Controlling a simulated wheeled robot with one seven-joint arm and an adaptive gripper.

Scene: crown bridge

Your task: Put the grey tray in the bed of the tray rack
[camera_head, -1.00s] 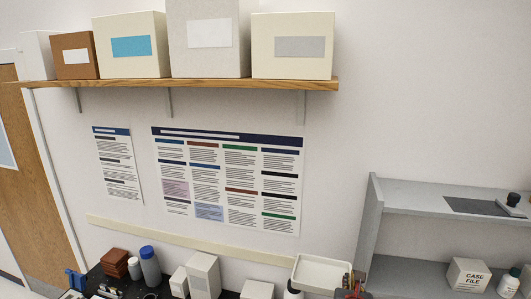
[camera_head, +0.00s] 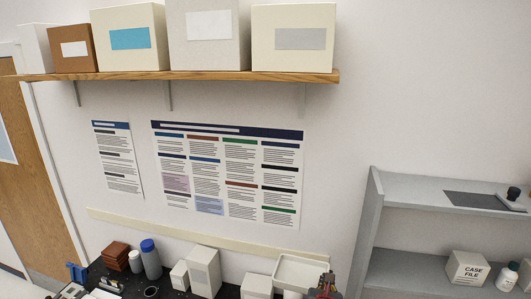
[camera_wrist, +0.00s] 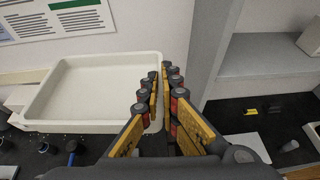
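The grey tray (camera_head: 297,261) is a pale, shallow rectangular tray with raised walls, low in the head view just left of the grey shelf unit. In the wrist view the tray (camera_wrist: 62,126) fills the left half, its hollow side showing and empty. My gripper (camera_wrist: 162,78) has its two yellow-backed fingers closed together at the tray's right wall, which lies between them. My gripper (camera_head: 326,282) also shows at the bottom edge of the head view, at the tray's right end. I cannot make out the tray rack in either view.
A grey shelf unit (camera_head: 420,197) with a case file box (camera_head: 468,268) stands right of the tray. Boxes (camera_head: 202,272), a blue-capped bottle (camera_head: 150,260) and brown blocks (camera_head: 116,256) crowd the dark bench to the left. A wooden shelf (camera_head: 200,76) hangs above.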

